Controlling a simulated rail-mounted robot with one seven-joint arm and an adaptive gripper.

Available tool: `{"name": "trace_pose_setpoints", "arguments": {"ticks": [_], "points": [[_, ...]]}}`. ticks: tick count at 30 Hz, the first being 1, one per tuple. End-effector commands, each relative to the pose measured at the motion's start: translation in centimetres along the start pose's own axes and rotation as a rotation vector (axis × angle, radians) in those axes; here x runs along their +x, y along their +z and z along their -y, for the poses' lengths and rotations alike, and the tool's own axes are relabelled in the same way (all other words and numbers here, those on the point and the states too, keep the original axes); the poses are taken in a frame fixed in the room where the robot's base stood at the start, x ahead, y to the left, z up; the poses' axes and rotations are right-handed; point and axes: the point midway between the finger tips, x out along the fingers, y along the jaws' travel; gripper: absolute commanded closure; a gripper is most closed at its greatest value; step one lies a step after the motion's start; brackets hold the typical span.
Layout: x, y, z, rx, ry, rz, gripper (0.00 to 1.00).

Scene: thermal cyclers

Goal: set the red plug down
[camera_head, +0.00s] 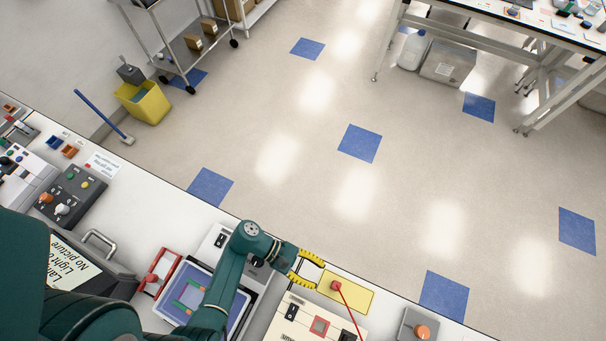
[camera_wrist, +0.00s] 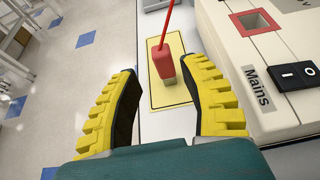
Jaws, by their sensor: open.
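The plug also shows in the head view (camera_head: 336,286), on the same yellow pad (camera_head: 356,299) at the bench edge. My gripper (camera_wrist: 166,80) is open, its yellow ribbed fingers spread wide in the wrist view. The plug lies beyond the fingertips, in line with the gap between them, and nothing is held. The gripper also shows in the head view (camera_head: 313,272), just left of the plug.
A cream instrument (camera_wrist: 262,70) marked "Mains", with a red-framed square socket (camera_wrist: 256,23) and a black switch (camera_wrist: 296,75), stands right of the pad. A grey box with an orange knob (camera_head: 421,331) sits farther right on the bench. Open floor lies past the bench edge.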

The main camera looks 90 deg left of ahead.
Motion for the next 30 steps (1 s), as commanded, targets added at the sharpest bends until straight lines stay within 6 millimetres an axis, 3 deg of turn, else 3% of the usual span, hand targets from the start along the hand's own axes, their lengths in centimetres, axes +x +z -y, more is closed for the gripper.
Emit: {"name": "trace_pose_setpoints", "arguments": {"ticks": [3, 7, 20, 23, 26, 29, 30], "points": [[-2.3, -0.1, -0.2, -0.002, 0.008, -0.002, 0.56], [-3.9, -0.1, -0.1, -0.001, 0.003, -0.001, 0.56], [-4.5, 0.0, -0.3, 0.029, -0.011, -0.022, 0.56], [-4.5, 0.3, -2.3, 0.189, -0.061, -0.134, 0.56], [-3.9, 2.3, -6.5, 0.519, -0.137, -0.319, 0.56], [-1.9, 7.5, -11.7, 0.955, -0.188, -0.496, 0.56], [-0.7, 10.6, -13.4, 1.142, -0.193, -0.554, 0.56]]}}
